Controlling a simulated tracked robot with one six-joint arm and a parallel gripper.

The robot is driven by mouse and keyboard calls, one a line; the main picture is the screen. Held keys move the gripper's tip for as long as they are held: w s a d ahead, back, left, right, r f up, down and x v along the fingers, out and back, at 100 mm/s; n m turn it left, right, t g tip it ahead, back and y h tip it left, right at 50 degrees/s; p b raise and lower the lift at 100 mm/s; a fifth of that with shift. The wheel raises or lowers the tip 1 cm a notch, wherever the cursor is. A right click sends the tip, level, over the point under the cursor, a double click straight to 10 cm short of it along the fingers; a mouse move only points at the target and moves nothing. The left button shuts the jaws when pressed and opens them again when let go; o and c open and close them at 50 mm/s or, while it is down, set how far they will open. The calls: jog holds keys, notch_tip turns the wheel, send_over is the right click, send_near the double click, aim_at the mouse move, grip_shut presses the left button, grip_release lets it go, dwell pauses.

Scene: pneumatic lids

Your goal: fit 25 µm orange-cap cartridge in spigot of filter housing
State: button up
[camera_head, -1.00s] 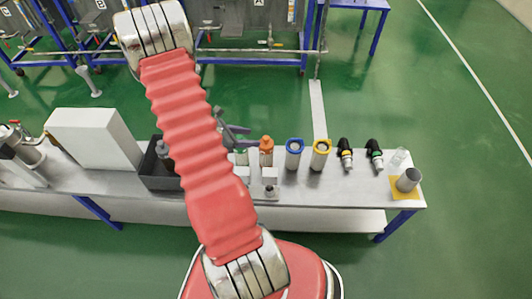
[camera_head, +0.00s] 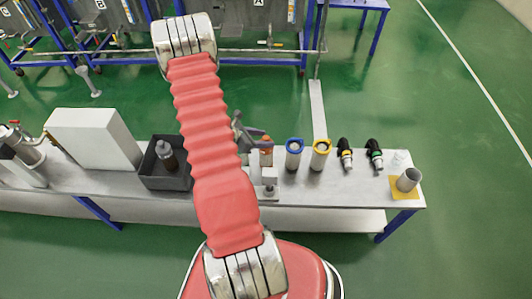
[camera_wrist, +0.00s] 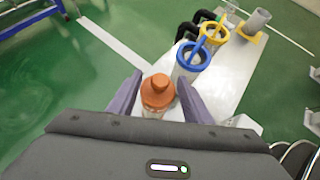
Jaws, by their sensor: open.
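The orange-cap cartridge (camera_head: 266,144) stands upright on the bench, partly hidden by my arm and gripper in the head view. In the wrist view its orange cap (camera_wrist: 158,92) shows between the two fingers of my gripper (camera_wrist: 158,77). The fingers are open, one on each side of the cap; I cannot tell whether either touches it. A metal vessel with a red handle (camera_head: 22,146), which looks like the filter housing, is at the bench's far left. Its spigot cannot be made out.
Blue-ring (camera_head: 294,152) and yellow-ring (camera_head: 320,153) cartridges stand just right of the orange one. Black fittings (camera_head: 374,153) and a grey cup on a yellow mat (camera_head: 404,192) are farther right. A black bin (camera_head: 147,170) and white box (camera_head: 92,138) are left.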

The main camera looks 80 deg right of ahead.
jog(key=x, duration=0.5)
jog(key=shift+s+d+f, duration=0.1)
jog(key=shift+f, duration=0.05)
dwell(0.4)
jog(key=c, duration=1.1)
grip_shut()
notch_tip(320, 180, up, 18)
dwell(0.8)
